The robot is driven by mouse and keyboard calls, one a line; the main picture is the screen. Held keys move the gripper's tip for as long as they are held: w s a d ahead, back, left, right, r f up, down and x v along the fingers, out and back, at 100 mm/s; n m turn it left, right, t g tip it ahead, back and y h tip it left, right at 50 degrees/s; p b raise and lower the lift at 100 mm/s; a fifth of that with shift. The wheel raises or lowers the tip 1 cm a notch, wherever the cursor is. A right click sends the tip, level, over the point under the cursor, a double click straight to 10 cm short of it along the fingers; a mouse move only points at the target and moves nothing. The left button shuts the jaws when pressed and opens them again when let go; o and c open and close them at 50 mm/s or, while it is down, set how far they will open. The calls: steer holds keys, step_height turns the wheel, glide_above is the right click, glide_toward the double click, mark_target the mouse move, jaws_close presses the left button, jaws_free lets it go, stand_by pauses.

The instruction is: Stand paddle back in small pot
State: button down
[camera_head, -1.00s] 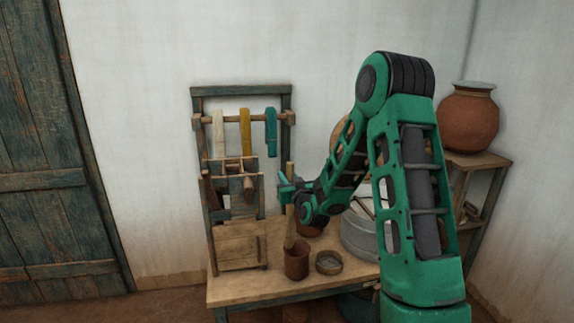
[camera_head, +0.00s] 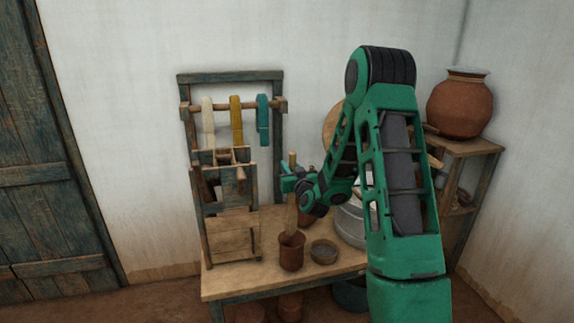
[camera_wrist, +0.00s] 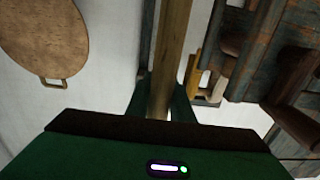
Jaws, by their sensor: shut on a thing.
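The wooden paddle (camera_head: 292,216) stands roughly upright in the head view. Its lower end meets the mouth of the small brown pot (camera_head: 291,254); I cannot tell how far inside it reaches. My gripper (camera_head: 290,184) is shut on the paddle's upper part, above the pot. In the wrist view the paddle (camera_wrist: 173,45) runs up from between the fingers of my gripper (camera_wrist: 160,103). The pot is not seen in the wrist view.
A shallow round bowl (camera_head: 323,251) sits just right of the pot. A wooden frame with hanging yarn (camera_head: 236,120) stands behind left. A metal vessel (camera_head: 351,224) is partly hidden by my arm. The table's (camera_head: 230,284) front left is clear.

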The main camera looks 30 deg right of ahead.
step_height(320, 180, down, 15)
steer(key=shift+w+r, duration=0.15)
steer(key=shift+r, duration=0.05)
stand_by(1.6)
steer(key=c, duration=1.5)
jaws_free()
steer(key=shift+f, duration=0.1)
